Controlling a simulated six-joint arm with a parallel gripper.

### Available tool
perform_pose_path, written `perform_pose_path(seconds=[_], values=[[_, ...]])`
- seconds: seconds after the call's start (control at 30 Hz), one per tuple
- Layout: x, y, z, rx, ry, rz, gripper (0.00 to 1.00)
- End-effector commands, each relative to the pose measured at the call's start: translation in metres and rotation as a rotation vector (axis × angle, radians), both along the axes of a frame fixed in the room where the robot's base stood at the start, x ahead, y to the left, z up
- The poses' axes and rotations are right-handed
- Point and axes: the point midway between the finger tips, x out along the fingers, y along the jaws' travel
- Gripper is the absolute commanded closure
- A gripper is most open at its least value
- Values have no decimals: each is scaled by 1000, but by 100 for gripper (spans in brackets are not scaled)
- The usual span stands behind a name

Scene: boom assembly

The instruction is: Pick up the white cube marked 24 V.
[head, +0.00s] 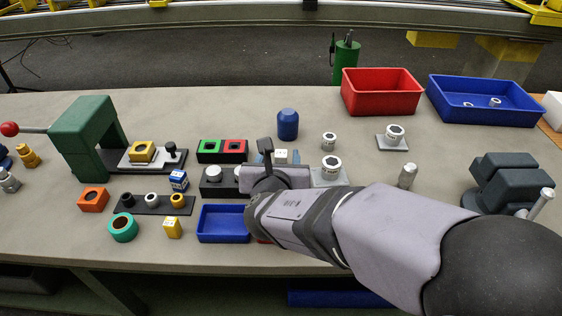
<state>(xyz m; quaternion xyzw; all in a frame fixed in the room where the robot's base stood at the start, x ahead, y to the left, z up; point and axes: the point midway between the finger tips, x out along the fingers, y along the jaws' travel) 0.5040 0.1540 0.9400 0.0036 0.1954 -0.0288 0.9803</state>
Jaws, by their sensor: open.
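A small white cube (281,155) shows at the middle of the bench, just beyond my arm's wrist. It has faint dark marks on it, too small to read. My gripper (278,159) is open, with its fingers partly hidden by the wrist. The cube appears between or just beyond the fingers. I cannot tell whether they touch it. The lower part of the cube and what it rests on are hidden.
A black base with white knobs (213,173) and a blue tray (222,224) lie left of my wrist. A grey plate with a ringed cylinder (331,168) stands close on the right. A blue domed part (288,124) stands behind. Red (382,104) and blue (485,116) bins stand at the back right.

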Motion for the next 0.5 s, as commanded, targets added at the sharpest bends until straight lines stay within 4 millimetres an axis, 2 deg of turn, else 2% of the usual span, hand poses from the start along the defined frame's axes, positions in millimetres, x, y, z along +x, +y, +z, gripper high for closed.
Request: perform_pose_path(seconds=[0.13,0.5], values=[[0,-1,-24,-3,3,-2,52],[6,-2,-38,3,5,-4,52]])
